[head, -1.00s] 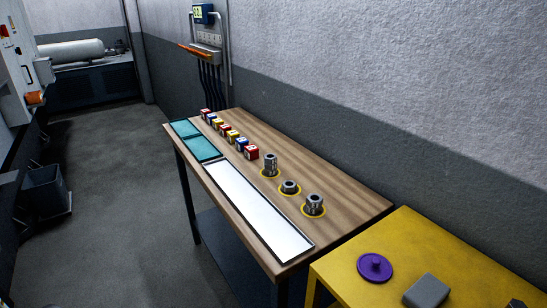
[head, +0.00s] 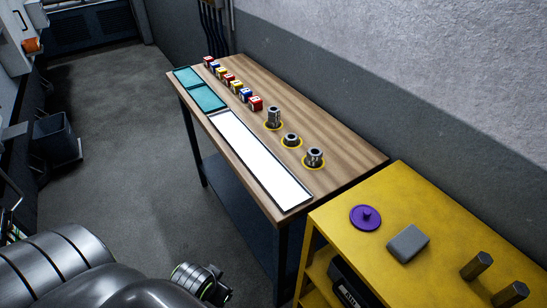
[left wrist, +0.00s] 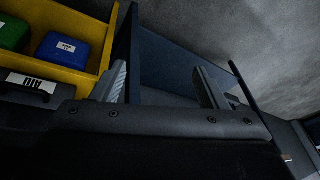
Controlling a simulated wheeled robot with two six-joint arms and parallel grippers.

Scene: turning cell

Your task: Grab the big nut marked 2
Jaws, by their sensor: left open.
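Three dark metal nut-like pieces stand on yellow rings on the wooden table: a tall one (head: 273,117), a short one (head: 291,140) and a mid-height one (head: 314,157). Any number on them is too small to read, so I cannot tell which is marked 2. My left gripper (left wrist: 165,88) shows in the left wrist view, open and empty, facing the dark table frame and low yellow shelf. It is far from the nuts. My right gripper is not in view.
The wooden table (head: 345,165) also holds a white panel (head: 255,160), teal panels (head: 208,98) and a row of coloured cubes (head: 255,103). A yellow cabinet (head: 440,220) with a purple knobbed disc (head: 366,217), a grey block (head: 408,243) and posts stands beside it.

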